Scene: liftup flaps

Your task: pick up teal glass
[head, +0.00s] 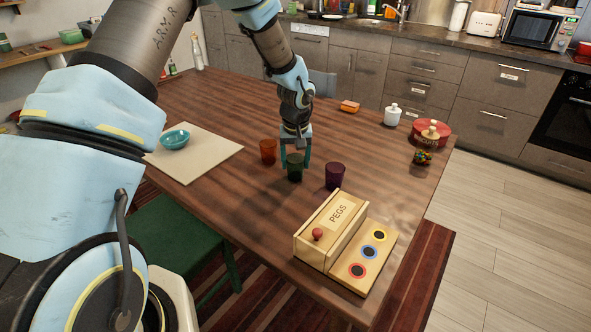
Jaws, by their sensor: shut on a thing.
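The teal glass (294,171) is a small dark green-teal tumbler near the middle of the wooden table (225,97). It looks upright. My gripper (295,165) points down over it, with one finger on each side, shut on the glass. I cannot tell whether the glass touches the table or is slightly raised. An orange-red glass (268,151) stands close by to the left, behind my gripper. A purple glass (335,176) stands to the right.
A wooden pegs box (324,229) with a red knob and a board with coloured rings stand at the front right. A teal bowl (174,139) sits on a pale mat (205,160) at left. A white jar (392,115) and red tin (441,133) stand farther back.

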